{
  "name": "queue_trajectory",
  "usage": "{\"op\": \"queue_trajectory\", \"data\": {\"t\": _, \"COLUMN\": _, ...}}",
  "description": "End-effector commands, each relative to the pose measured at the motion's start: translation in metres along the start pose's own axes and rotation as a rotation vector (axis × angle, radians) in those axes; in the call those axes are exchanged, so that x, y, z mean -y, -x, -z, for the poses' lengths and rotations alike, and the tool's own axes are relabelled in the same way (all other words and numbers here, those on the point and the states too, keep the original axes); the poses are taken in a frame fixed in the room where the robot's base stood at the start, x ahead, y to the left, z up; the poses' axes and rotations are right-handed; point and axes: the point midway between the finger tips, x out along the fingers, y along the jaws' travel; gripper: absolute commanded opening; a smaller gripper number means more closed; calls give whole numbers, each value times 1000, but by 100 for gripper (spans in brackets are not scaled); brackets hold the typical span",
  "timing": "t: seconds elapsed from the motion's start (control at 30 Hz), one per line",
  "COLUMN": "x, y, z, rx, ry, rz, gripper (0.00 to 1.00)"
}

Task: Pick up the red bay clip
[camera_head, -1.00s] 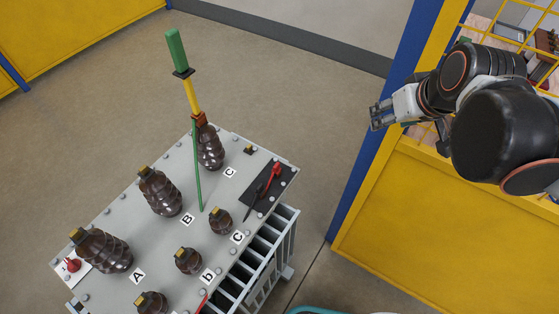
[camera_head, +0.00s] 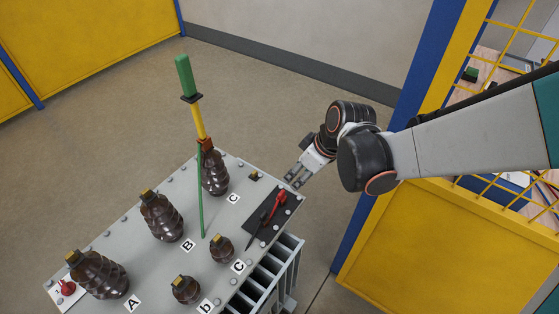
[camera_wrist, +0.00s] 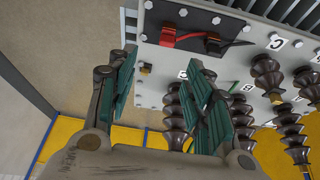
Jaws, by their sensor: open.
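The red clip (camera_head: 279,199) lies on a black mat (camera_head: 285,211) at the right end of the grey transformer top, beside a darker clip. In the wrist view the red clip (camera_wrist: 168,37) shows at the top, a little beyond and above the gap between the fingers. My gripper (camera_head: 291,177) is open and empty, just past the transformer's right edge, near the mat and apart from the clip. In the wrist view its green-padded fingers (camera_wrist: 163,70) stand wide apart.
Brown ribbed insulators (camera_head: 161,216) stand on the transformer top (camera_head: 150,255). A green-and-yellow pole (camera_head: 198,120) stands near the rear insulator. A red knob (camera_head: 67,289) sits on a white plate at the left. A yellow-framed barrier (camera_head: 440,250) stands at the right.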

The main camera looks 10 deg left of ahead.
Motion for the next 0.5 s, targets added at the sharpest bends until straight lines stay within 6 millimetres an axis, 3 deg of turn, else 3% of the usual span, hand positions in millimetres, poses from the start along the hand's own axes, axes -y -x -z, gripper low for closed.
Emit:
{"op": "queue_trajectory", "data": {"t": 0.1, "x": 17, "y": -13, "z": -3, "rx": 13, "ry": 38, "rz": 30, "gripper": 47}}
{"op": "queue_trajectory", "data": {"t": 0.5, "x": 18, "y": -80, "z": -3, "rx": 12, "ry": 38, "rz": 30, "gripper": 47}}
